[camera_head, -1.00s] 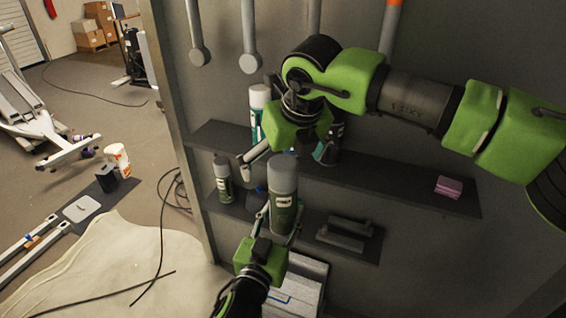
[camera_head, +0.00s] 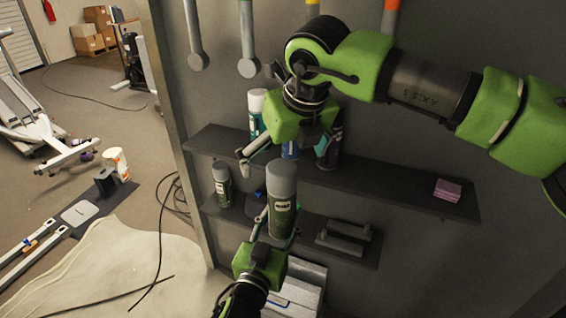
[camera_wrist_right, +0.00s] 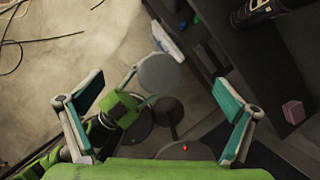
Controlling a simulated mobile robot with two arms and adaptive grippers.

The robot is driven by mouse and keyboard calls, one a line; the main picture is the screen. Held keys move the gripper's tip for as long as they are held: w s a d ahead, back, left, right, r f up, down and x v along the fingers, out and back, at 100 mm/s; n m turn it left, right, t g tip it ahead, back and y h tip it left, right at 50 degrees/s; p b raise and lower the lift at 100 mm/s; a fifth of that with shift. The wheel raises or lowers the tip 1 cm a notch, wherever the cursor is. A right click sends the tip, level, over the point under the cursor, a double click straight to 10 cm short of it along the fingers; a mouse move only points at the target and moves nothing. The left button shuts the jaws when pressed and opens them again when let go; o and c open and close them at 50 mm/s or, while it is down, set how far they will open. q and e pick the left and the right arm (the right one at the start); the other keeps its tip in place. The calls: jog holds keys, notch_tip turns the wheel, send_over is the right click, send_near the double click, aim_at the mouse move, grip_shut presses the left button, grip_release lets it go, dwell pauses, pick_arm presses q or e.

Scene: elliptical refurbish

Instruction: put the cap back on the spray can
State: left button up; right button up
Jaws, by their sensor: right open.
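The green spray can (camera_head: 281,212) stands upright in my left gripper (camera_head: 276,222), whose fingers are closed around its lower part. A grey cap (camera_head: 282,180) sits on the can's top; I cannot tell whether it is fully pressed down. In the right wrist view, the round top of the cap (camera_wrist_right: 160,73) lies between and beyond the fingers. My right gripper (camera_head: 284,158) is above the can, fingers spread and empty. Its two open fingers also show in the right wrist view (camera_wrist_right: 158,103), apart from the cap.
A smaller green can (camera_head: 222,185) stands on the lower shelf (camera_head: 232,208) to the left. More bottles (camera_head: 257,112) and a pink block (camera_head: 448,189) are on the upper shelf (camera_head: 390,192). Grey bar-shaped items (camera_head: 343,238) lie on the lower shelf at right.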

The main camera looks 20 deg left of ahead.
pick_arm(q)
jog(key=shift+r, duration=0.1)
pick_arm(e)
jog(key=shift+v, duration=1.85)
